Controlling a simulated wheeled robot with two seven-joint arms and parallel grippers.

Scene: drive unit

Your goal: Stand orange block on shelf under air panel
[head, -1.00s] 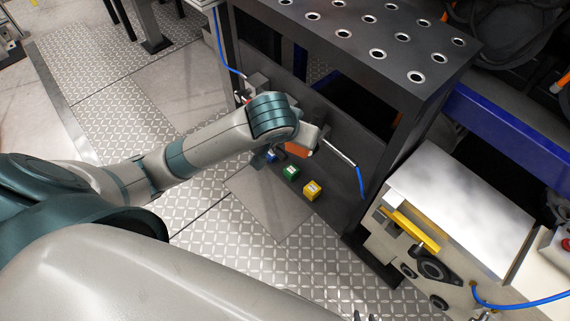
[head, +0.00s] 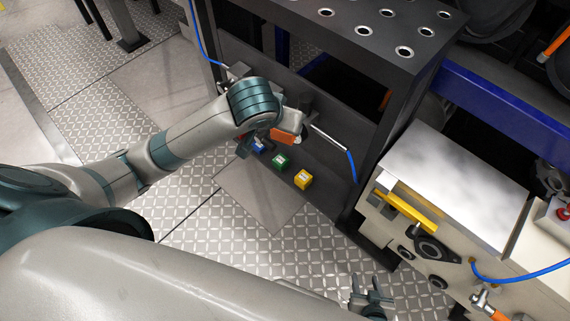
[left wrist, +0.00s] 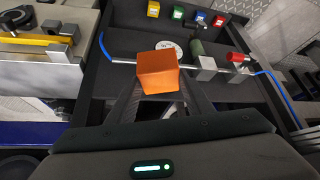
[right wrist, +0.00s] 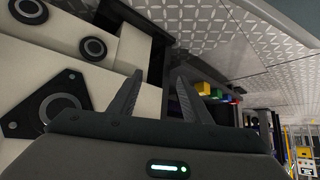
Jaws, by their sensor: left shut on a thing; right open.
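The orange block (head: 285,136) is held in my left gripper (head: 288,132), beside the air panel. In the left wrist view the orange block (left wrist: 158,76) sits between the fingertips, in front of the panel's metal pipe (left wrist: 125,62); its contact with anything behind cannot be told. The dark shelf (left wrist: 140,25) carries a yellow block (left wrist: 153,9), a green block (left wrist: 178,13), a blue block (left wrist: 197,16) and a red block (left wrist: 218,20) in a row. My right gripper (head: 372,298) is open and empty at the lower edge of the head view; its spread fingers show in the right wrist view (right wrist: 157,95).
A dark perforated bench top (head: 365,30) overhangs the panel. A cream machine (head: 455,205) with a yellow bar (head: 408,207) stands at the right. Blue hoses (head: 352,168) run from the pipe ends. The patterned floor (head: 240,245) in front is clear.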

